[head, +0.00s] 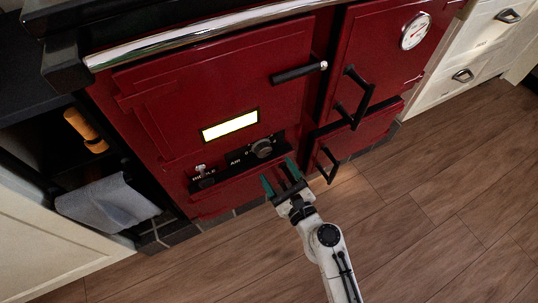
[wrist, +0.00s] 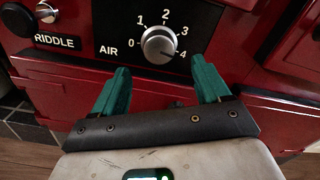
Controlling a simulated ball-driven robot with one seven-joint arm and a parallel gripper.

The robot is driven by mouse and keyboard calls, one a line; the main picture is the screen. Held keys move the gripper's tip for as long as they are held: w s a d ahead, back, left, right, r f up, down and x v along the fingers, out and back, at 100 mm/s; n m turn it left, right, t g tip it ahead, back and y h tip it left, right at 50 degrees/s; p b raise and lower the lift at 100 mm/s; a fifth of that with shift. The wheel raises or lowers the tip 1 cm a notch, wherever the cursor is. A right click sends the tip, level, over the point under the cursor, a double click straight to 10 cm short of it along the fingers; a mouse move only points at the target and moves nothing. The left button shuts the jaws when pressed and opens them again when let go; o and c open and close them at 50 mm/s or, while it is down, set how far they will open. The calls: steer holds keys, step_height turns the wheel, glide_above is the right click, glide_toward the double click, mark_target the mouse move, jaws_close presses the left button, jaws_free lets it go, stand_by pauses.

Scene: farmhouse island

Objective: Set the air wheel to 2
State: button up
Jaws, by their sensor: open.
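The air wheel (wrist: 159,44) is a round silver knob on a black plate marked AIR, with a scale from 0 to 4 around it. A small dark mark on its face seems to point to the lower right, near the 4. In the head view the wheel (head: 262,148) sits low on the red stove front, under a lit window. My gripper (head: 278,171) is open and empty, just below and in front of the wheel. In the wrist view its two green fingers (wrist: 160,66) stand to the lower left and lower right of the wheel, seemingly apart from it.
The riddle knob (head: 201,169) is left of the wheel. A black door handle (head: 300,72) is above; more handles (head: 352,97) and a dial gauge (head: 415,31) are at right. A grey towel (head: 107,201) hangs at left. The wooden floor (head: 440,220) is clear.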

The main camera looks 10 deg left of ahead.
mark_target(266, 154)
steer(key=x, duration=0.7)
steer(key=shift+s+b, duration=0.1)
steer(key=shift+b, duration=0.3)
steer(key=shift+c, duration=0.2)
steer(key=c, duration=1)
